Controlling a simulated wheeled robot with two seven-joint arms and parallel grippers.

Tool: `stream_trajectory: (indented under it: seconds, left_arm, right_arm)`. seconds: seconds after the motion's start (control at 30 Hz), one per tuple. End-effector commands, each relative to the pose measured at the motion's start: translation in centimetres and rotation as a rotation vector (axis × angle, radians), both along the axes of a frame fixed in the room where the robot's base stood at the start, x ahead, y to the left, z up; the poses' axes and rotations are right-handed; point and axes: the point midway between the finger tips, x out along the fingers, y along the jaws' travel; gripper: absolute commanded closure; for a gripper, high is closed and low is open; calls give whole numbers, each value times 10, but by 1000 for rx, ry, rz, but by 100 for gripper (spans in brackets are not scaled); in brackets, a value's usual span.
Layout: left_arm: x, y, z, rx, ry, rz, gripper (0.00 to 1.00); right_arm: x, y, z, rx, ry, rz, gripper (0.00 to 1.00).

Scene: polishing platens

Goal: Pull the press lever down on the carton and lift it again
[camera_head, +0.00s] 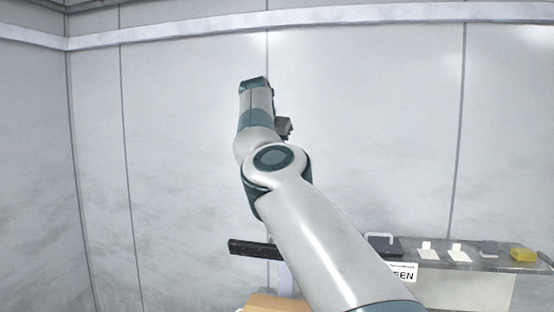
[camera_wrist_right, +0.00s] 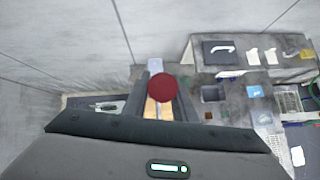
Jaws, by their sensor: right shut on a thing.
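My right gripper (camera_wrist_right: 163,94) is shut on the round red knob of the press lever (camera_wrist_right: 162,86), one dark finger on each side of it in the right wrist view. In the head view my right arm rises up the middle and hides the gripper and the knob. The brown carton (camera_head: 275,302) shows at the bottom edge of the head view, partly covered by my arm. A strip of it shows below the knob in the wrist view (camera_wrist_right: 151,108). My left gripper is in neither view.
A black bar (camera_head: 254,248) stands out left of my arm above the carton. A grey bench (camera_head: 460,266) at the right carries a dark handled block (camera_head: 383,244), white pieces and a yellow block (camera_head: 523,254). The wall behind is bare.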

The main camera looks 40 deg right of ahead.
Motion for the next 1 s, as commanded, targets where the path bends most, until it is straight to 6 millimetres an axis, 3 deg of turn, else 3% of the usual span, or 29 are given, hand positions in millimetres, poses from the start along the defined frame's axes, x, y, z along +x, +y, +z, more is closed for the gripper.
stream_trajectory:
  seconds: [0.53, 0.57, 0.63, 1.0]
  left_arm:
    - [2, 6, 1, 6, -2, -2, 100]
    - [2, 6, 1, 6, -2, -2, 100]
    - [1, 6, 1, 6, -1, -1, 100]
    - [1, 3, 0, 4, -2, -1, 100]
  right_arm:
    - [-2, -1, 4, 7, 5, -1, 100]
    - [-2, -1, 4, 7, 5, -2, 73]
    - [-2, -1, 5, 7, 5, -1, 57]
    - [-2, 2, 3, 12, 9, -1, 57]
